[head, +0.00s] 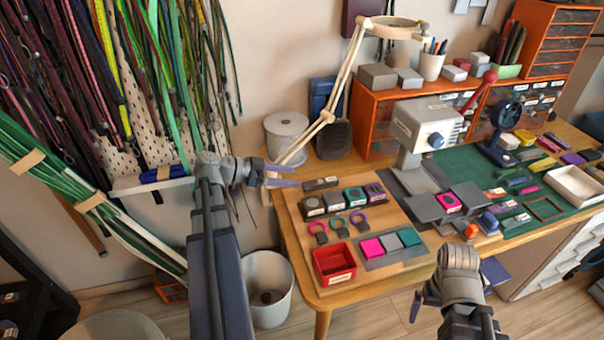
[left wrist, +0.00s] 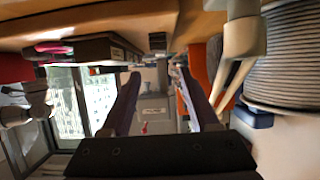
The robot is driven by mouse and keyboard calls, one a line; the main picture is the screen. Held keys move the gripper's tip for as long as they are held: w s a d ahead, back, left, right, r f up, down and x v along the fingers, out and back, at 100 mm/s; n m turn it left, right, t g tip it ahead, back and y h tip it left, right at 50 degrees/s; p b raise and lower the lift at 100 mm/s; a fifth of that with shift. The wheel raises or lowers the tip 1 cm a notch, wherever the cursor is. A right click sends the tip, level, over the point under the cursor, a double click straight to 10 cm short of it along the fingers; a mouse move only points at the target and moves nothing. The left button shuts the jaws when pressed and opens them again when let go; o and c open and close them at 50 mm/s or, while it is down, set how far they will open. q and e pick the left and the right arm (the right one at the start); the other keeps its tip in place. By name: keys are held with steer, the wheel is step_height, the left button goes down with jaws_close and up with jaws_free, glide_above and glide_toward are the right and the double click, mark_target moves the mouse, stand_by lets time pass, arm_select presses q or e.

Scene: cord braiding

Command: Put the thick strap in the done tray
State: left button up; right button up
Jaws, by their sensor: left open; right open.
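I cannot tell which item is the thick strap. My right gripper (head: 424,302) is open before the table's front edge, apart from everything.
A row of small labelled holders (head: 333,202) stands behind the loops. A cream lamp arm (head: 320,122) and grey spool (head: 287,135) are near my left gripper. A grey machine (head: 425,125) stands mid-table. A whitish tray (head: 578,202) lies at far right. A bin (head: 268,312) stands below.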

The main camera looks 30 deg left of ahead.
mark_target(322, 181)
arm_select(q)
steer(key=shift+s+a+r, duration=0.2)
steer(key=shift+s+a, duration=0.2)
steer(key=shift+s, duration=0.05)
steer(key=shift+o, duration=0.5)
steer(key=w+d+r+g+y+p, duration=0.1)
steer(key=g+p, duration=0.1)
steer(key=p, duration=0.3)
steer(key=w+d+r+g+y+p, duration=0.1)
steer(key=w+d+g+y+p, duration=0.1)
steer(key=p, duration=0.3)
steer(key=w+d+r+g+y+p, duration=0.1)
steer(key=w+d+g+y+p, duration=0.1)
steer(key=p, duration=0.2)
steer(key=shift+d+r+p, duration=0.25)
steer(key=shift+r+p, duration=0.05)
steer(key=shift+p, duration=0.1)
steer(key=shift+w+d+r+g+y+p, duration=0.15)
steer(key=shift+g+y+p, duration=0.25)
steer(key=shift+g+p, duration=0.1)
steer(key=shift+b+x, duration=1.1)
steer(key=shift+x, duration=0.1)
steer(key=b+x, duration=0.3)
steer(key=a+b+x, duration=0.1)
steer(key=x, duration=0.1)
steer(key=shift+w, duration=0.3)
steer(key=shift+w+d+f+b, duration=0.15)
steer(key=shift+d+f+b, duration=0.1)
steer(key=shift+f+b, duration=0.25)
steer(key=shift+r, duration=0.15)
